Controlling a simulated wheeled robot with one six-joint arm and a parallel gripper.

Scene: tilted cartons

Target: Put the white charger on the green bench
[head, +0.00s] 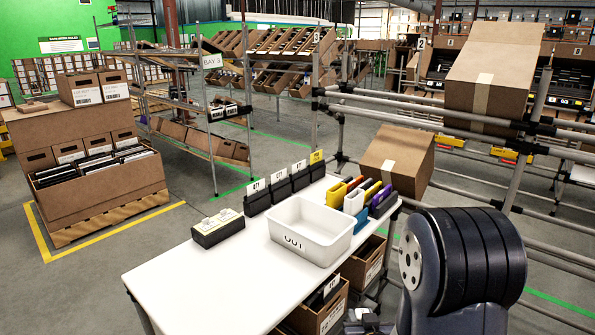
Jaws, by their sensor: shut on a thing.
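My gripper (369,324) shows only in part, as small dark grey pieces at the bottom edge of the head view, left of my thick dark arm. It is shut on a small pale thing (361,312). This is too small and cut off to tell whether it is the white charger. No other charger can be made out. No green bench can be made out; the nearest surface is a white-topped table (215,285) left of my gripper.
The table bears a white tub (312,232), a dark box (217,229), dark labelled bins (278,188) and coloured holders (362,197). Its front left is bare. Cartons (330,307) stand below it. A pipe rack with tilted cartons (397,160) is at the right.

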